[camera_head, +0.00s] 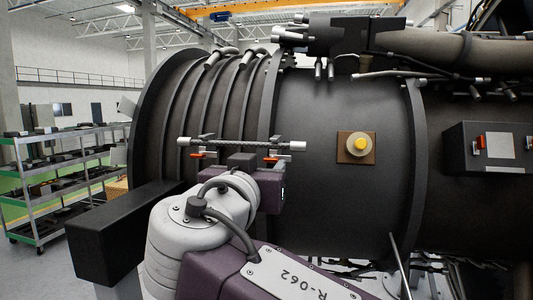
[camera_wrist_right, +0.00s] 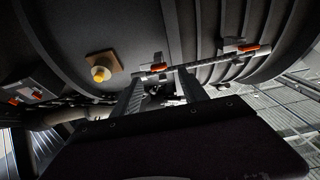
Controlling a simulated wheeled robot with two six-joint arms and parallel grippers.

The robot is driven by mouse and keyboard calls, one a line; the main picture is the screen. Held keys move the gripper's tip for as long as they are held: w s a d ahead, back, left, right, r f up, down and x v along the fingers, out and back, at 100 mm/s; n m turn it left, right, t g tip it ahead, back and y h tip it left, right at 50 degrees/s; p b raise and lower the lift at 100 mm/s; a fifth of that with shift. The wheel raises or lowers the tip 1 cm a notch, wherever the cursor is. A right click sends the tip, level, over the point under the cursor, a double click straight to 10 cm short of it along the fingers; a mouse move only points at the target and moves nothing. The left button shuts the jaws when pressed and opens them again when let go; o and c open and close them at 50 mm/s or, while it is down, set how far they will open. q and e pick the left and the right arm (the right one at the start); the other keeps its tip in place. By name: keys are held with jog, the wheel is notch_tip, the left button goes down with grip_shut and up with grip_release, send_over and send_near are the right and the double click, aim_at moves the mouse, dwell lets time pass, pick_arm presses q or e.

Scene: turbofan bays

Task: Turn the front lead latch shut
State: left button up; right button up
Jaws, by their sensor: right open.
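A thin lead (camera_head: 240,143) with light metal ends runs along the side of the dark engine casing (camera_head: 335,205). Two small latches with red-orange handles sit at it, a left one (camera_head: 200,155) and a right one (camera_head: 277,156). In the right wrist view the handles show at the near latch (camera_wrist_right: 158,62) and the far latch (camera_wrist_right: 248,47). I cannot tell which is the front one. My right gripper (camera_head: 241,160) is in front of the lead. Its fingers are apart and empty in the wrist view (camera_wrist_right: 163,88), pointing at the lead between the latches. Contact is unclear.
A yellow button (camera_head: 360,144) on a brown plate is right of the lead. A dark box (camera_head: 490,147) with red-orange parts is farther right. A black beam (camera_head: 110,240) juts out at lower left. A shelf rack (camera_head: 60,180) stands behind at left. Pipes run along the top.

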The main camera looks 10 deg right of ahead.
aim_at(270, 159)
jog(key=p+x, duration=0.1)
jog(key=x, duration=0.2)
jog(key=p+x, duration=0.2)
jog(key=shift+w+d+r, duration=0.25)
jog(key=shift+d, duration=0.1)
jog(key=shift+w+f, duration=0.25)
jog(key=shift+w, duration=0.05)
jog(key=shift+a, duration=0.1)
jog(key=shift+c, duration=0.9)
jog(key=shift+s, duration=0.1)
grip_shut()
pick_arm(q)
notch_tip(270, 159, up, 4)
jog(key=shift+s+f, duration=0.1)
